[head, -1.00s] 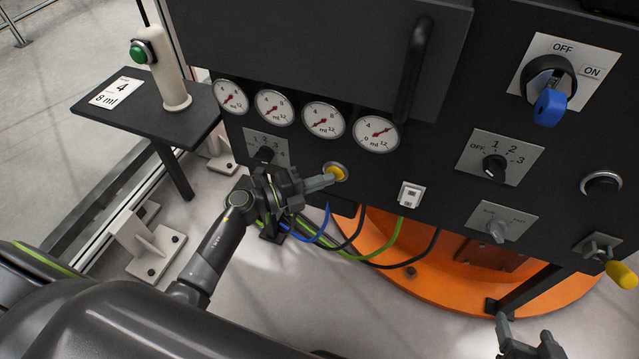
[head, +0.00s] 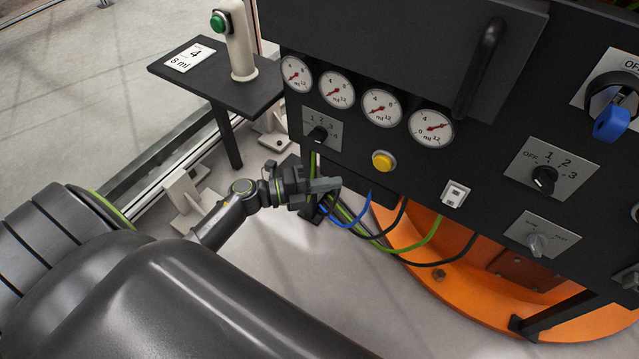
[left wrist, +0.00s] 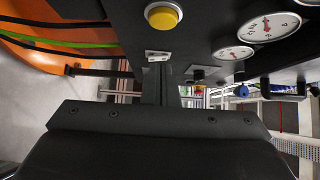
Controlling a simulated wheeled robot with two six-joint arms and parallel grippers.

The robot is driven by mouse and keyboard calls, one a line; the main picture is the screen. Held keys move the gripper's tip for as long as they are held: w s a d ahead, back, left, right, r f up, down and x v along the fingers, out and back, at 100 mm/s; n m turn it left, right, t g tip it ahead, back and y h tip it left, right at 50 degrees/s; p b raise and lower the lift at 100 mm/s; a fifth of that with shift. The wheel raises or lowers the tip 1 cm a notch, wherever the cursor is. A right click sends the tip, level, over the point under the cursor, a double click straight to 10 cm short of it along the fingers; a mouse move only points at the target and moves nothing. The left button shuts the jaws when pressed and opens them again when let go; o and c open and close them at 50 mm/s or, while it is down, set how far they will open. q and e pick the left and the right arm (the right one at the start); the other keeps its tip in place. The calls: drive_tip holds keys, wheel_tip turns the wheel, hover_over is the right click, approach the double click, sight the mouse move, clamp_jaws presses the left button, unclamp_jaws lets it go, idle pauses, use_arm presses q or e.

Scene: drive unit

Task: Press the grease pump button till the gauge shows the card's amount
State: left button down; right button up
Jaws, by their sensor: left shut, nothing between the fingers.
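The yellow pump button (head: 384,161) sits on the dark panel below the gauges. It also shows near the top of the left wrist view (left wrist: 163,15). My left gripper (head: 336,184) is shut and empty, apart from the button, to its lower left. My right gripper is not in view.
A white post with a green button (head: 218,21) stands on the dark shelf (head: 235,93). Blue, green and black cables (head: 430,237) hang below the panel over the orange base (head: 560,322). A white switch (head: 454,194) is right of the button.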

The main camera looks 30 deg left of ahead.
use_arm(q)
drive_tip(key=shift+v, duration=1.15)
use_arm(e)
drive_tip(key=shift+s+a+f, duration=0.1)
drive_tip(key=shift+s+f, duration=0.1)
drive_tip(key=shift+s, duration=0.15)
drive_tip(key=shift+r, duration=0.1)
